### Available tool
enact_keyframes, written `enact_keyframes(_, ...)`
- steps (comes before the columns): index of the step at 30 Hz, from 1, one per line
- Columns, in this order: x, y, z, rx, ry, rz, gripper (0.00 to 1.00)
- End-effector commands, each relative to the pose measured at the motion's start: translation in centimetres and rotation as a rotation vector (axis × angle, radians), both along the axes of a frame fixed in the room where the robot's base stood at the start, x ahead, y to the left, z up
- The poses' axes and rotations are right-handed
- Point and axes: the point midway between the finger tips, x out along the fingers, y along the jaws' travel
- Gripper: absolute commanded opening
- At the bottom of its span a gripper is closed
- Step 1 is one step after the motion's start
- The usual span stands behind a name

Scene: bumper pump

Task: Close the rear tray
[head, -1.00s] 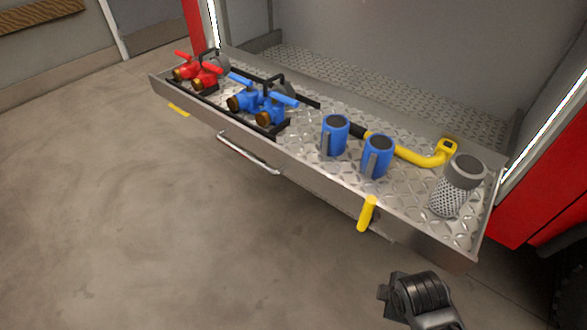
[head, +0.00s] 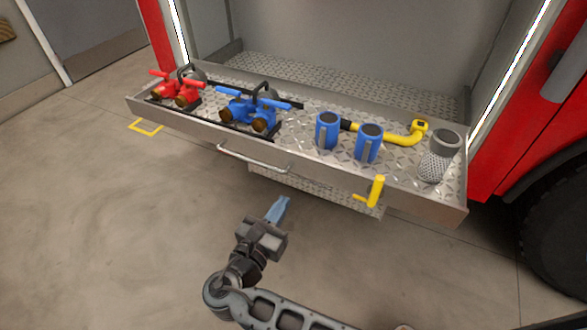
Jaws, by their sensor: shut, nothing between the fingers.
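The rear tray (head: 330,175) is a long metal drawer with a diamond-plate floor, pulled out from a red vehicle's compartment. A silver bar handle (head: 253,160) runs along its front face, left of the middle. A yellow lever (head: 376,191) sticks up at the front face on the right. My gripper (head: 280,206) has bluish fingers, shut and empty. In the picture it is below and slightly right of the bar handle, in front of the tray, with no visible contact. Its height and exact distance from the tray cannot be told.
The tray carries red valves (head: 176,92), blue valves (head: 252,110), two blue cylinders (head: 368,143), a yellow pipe (head: 405,136) and a strainer (head: 439,155). A tread-plate step (head: 320,192) shows under it. A black tyre (head: 560,240) is at right. Concrete floor (head: 100,240) is clear at left.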

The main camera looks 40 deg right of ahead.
Motion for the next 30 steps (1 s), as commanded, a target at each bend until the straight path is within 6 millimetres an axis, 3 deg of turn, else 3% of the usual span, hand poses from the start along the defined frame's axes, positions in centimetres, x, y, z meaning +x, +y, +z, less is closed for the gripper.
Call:
enact_keyframes(18, 3.7, -10.4, -0.1, 0.004, -0.001, -0.004, 0.0)
enact_keyframes(24, 4.4, -12.2, -0.1, 0.005, -0.001, -0.002, 0.0)
enact_keyframes(30, 4.5, -12.7, -0.1, 0.004, -0.001, -0.002, 0.0)
